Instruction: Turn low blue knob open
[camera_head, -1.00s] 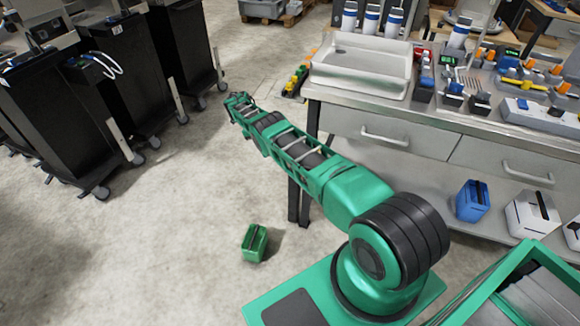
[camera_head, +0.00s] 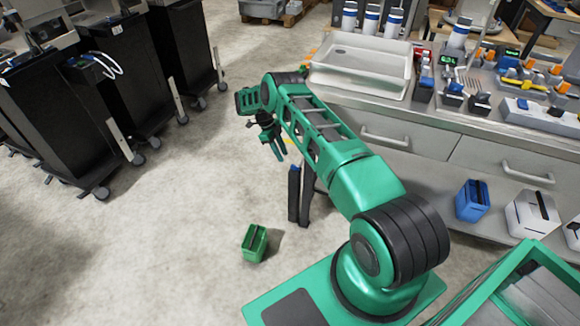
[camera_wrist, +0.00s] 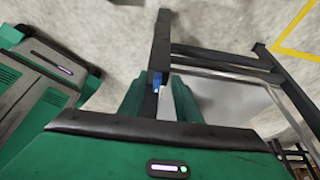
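Several small blue-and-dark knobs or fittings (camera_head: 455,88) stand on the bench top at the right in the head view.
A white tray (camera_head: 345,82) sits on the bench's left end. Drawers with handles (camera_head: 385,138) face the front. A blue container (camera_head: 472,200) stands on the lower shelf. A green container (camera_head: 254,243) is on the floor. Black carts (camera_head: 125,80) stand left; floor between is free.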

